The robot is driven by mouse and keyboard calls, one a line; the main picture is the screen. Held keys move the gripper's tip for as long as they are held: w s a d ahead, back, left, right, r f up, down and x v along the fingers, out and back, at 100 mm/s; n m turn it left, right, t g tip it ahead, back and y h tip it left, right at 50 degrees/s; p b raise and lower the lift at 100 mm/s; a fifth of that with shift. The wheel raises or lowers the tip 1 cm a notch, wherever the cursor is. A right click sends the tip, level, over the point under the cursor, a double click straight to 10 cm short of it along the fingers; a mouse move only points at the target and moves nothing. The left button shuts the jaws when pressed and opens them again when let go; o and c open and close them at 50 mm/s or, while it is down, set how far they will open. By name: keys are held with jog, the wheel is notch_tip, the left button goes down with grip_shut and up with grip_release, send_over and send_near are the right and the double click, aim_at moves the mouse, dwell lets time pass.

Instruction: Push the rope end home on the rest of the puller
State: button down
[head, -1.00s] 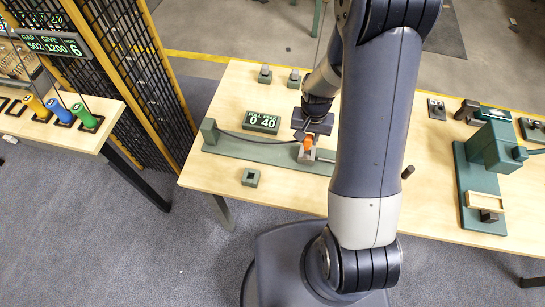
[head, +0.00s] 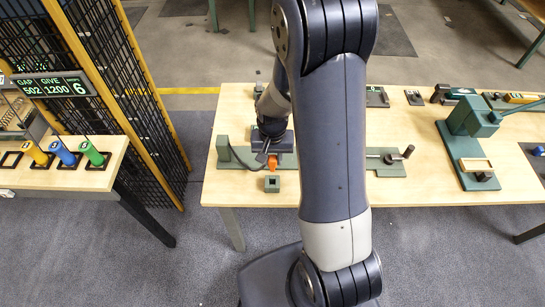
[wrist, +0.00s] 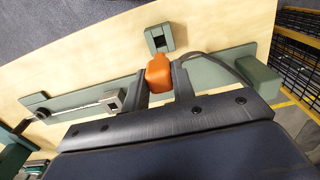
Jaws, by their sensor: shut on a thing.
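My gripper (wrist: 160,82) is shut on the orange rope end (wrist: 159,70), one dark finger on each side. The rope end also shows below the wrist in the head view (head: 272,162). The rest, a small green block with a square hole (wrist: 160,38), lies just beyond the rope end in the wrist view and in front of it in the head view (head: 272,184). The hole looks empty. Whether the rope end touches the block, I cannot tell. The dark rope (wrist: 212,66) runs to the green post (wrist: 259,84) of the puller.
The puller's green base (wrist: 70,102) carries a metal slide (wrist: 113,99) and a crank (head: 402,155). A green press (head: 468,125) stands farther right. A mesh fence (head: 105,100) is left of the table. Bare wood surrounds the rest.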

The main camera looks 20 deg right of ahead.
aim_at(272, 168)
jog(key=shift+f, duration=0.1)
notch_tip(272, 168, down, 6)
jog(key=b, duration=0.5)
jog(key=shift+f+b, duration=1.85)
jog(key=shift+b, duration=0.4)
dwell(1.6)
jog(key=c, duration=1.1)
grip_release()
jog(key=shift+r, duration=0.1)
notch_tip(272, 168, up, 11)
jog(key=shift+f, duration=0.2)
